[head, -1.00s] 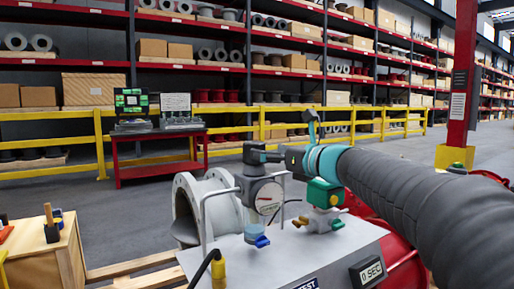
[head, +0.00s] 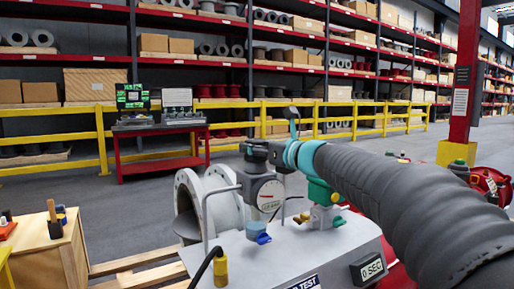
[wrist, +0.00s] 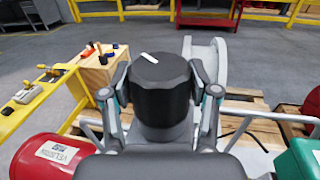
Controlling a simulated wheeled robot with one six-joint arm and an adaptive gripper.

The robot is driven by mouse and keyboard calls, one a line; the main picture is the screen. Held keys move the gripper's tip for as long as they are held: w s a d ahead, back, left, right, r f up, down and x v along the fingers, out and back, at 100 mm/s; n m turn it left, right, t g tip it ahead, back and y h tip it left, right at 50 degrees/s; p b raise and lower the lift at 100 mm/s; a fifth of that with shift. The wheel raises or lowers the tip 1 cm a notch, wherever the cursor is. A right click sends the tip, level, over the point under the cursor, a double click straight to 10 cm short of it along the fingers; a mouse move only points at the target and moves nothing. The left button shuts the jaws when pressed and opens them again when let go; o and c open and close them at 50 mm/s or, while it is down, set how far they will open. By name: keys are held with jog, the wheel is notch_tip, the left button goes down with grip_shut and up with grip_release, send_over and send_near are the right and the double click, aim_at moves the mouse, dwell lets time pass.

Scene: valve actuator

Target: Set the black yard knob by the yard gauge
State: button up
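The black yard knob (wrist: 160,85) is a round cap with a white mark on top, at the middle of the wrist view. In the head view the knob (head: 254,150) stands on the fitting above the round white-faced yard gauge (head: 270,195). My gripper (wrist: 162,92) has one finger on each side of the knob, and both pads appear to press against it. In the head view my gripper (head: 272,153) reaches the knob from the right. The gauge has a red needle; its small print is too small to read. The gauge is not visible in the wrist view.
A grey test bench (head: 330,245) carries a "0 SEC" display (head: 371,268), a green-topped fitting (head: 323,193) and small blue handles. A flanged pipe (head: 190,200) stands behind. A wooden box (head: 45,250) with tools is at left. Yellow rails and shelves lie beyond.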

jog(key=shift+f+m+t+h+b, duration=0.1)
jog(key=shift+m+t+h+b, duration=0.3)
jog(key=shift+h+b, duration=0.1)
jog(key=shift+s+a+m+t+h+b, duration=0.1)
jog(key=shift+a+m+t+h+b, duration=0.05)
jog(key=shift+m+t+h+b, duration=0.85)
jog(key=shift+m+t+h, duration=0.5)
jog(key=shift+m+h, duration=0.3)
jog(key=shift+h, duration=0.5)
jog(key=shift+m+t+h+b, duration=0.35)
jog(key=shift+m+h, duration=0.35)
jog(key=shift+h, duration=0.4)
